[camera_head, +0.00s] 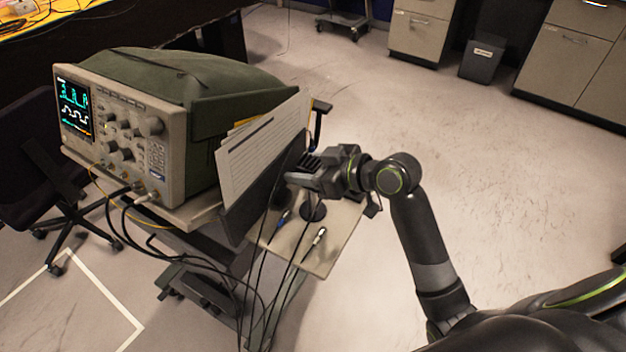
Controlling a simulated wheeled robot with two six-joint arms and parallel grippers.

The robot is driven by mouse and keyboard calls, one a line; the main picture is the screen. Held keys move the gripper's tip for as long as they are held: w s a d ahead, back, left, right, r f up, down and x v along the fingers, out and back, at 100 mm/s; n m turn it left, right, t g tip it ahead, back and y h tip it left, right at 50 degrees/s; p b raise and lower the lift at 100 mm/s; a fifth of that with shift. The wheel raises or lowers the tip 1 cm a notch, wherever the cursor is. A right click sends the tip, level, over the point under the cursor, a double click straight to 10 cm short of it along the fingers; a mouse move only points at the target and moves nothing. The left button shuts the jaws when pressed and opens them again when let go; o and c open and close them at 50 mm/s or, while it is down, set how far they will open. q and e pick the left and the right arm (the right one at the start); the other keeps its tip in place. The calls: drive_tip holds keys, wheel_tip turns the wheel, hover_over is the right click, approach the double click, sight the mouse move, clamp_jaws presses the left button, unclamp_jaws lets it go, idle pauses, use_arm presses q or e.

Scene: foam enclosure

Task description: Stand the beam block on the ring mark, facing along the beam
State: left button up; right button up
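My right gripper (299,171) reaches in from the right and points left, above a small beige side shelf (340,237) and close to a dark upright panel (248,207). Its fingertips show small and dark against the dark panel, so I cannot tell whether they are open or hold anything. A black round object (314,211) sits on the shelf below the gripper; I cannot tell whether it is the beam block. I cannot make out a ring mark or a beam line. My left gripper is out of view.
An oscilloscope (124,135) with a green cover stands on the cart left of my gripper. Papers (262,145) stand upright beside it. Black cables (262,272) hang down the cart's front. A chair (40,165) is at far left. The floor (480,170) at right is open.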

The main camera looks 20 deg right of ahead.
drive_tip(key=c, duration=1)
drive_tip(key=shift+r, duration=0.1)
